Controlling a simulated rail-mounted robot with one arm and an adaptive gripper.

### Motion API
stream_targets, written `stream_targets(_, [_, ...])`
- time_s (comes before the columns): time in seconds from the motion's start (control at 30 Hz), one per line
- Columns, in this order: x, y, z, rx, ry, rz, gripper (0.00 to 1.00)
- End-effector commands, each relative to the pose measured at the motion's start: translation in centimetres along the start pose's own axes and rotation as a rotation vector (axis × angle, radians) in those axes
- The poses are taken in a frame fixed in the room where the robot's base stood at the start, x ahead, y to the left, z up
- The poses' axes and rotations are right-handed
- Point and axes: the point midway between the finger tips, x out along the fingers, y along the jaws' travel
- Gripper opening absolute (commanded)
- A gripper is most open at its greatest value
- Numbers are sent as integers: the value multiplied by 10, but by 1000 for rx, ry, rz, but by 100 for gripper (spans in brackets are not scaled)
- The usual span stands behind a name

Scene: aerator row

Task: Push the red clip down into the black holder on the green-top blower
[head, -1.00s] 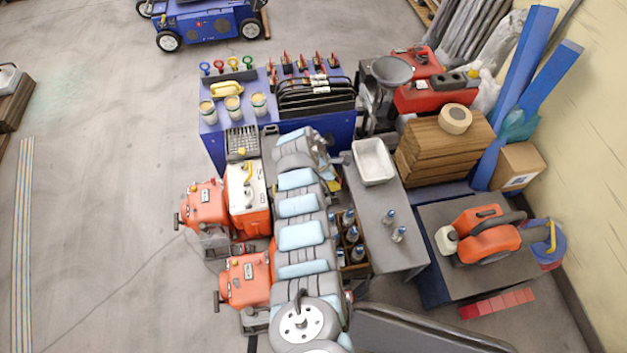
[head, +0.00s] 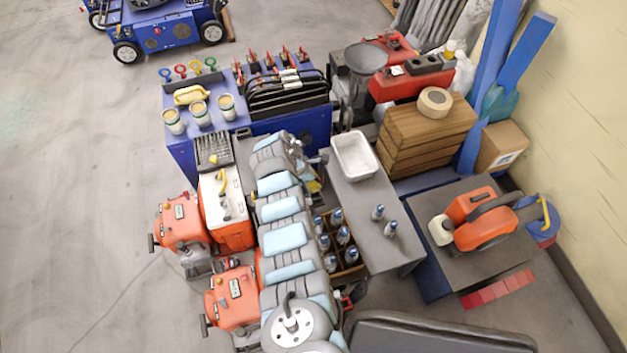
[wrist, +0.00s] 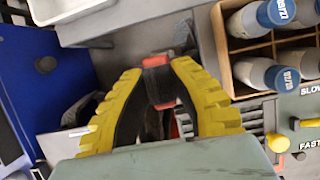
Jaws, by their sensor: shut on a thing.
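In the wrist view my gripper (wrist: 158,82) has yellow ribbed fingers with dark inner pads. They are closed around a red and dark piece, which looks like the red clip (wrist: 156,62). A green-grey panel with SLOW and FAST lettering and a yellow lever (wrist: 305,124) is at the right edge; it may be the green-top blower. I cannot make out the black holder. In the head view my arm hides much of the middle, and the gripper (head: 314,184) shows only as a bit of yellow beside the arm's far end.
A wooden crate of bottles (head: 349,254) stands just right of my arm, by a grey bench with a white tray (head: 355,156). Orange machines (head: 181,222) stand close on the left. A blue cart (head: 185,150) with red-handled clamps stands behind. Open floor lies far left.

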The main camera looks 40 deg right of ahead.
Motion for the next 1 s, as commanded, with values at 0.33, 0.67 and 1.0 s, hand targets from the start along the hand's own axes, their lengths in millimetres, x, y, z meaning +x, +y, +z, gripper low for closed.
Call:
stream_targets(0.33, [21, 0, -8, 0, 0, 0, 0])
stream_targets(0.67, [37, 0, -15, 0, 0, 1, 0])
stream_targets(1.0, [52, 1, -22, 0, 0, 3, 0])
